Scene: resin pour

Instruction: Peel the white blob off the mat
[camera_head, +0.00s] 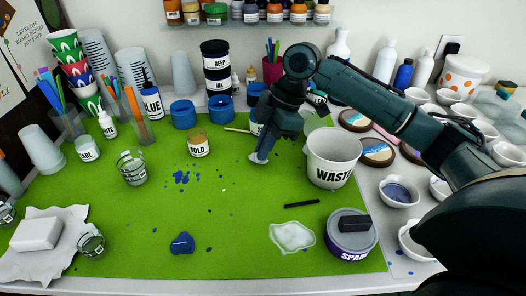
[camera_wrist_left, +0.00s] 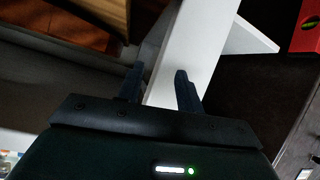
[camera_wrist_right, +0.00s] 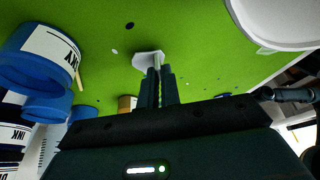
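A small white blob (camera_wrist_right: 148,61) with an upright tab lies at the fingertips of my right gripper (camera_wrist_right: 160,72) in the right wrist view. The fingers are close together with the tab between them. In the head view my right gripper (camera_head: 262,152) points down at the green mat (camera_head: 225,215), left of the waste cup, and hides part of the white blob (camera_head: 257,159). I cannot tell whether the blob still touches the mat. My left gripper (camera_wrist_left: 160,88) is open and empty, away from the mat; it is not in the head view.
The waste cup (camera_head: 331,160) stands just right of my right gripper. A glossy white puddle (camera_head: 292,236), a blue blob (camera_head: 182,243), a dark stick (camera_head: 301,204) and the gold jar (camera_head: 198,146) are on the mat. Small bowls crowd the right side. The mat's middle is fairly clear.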

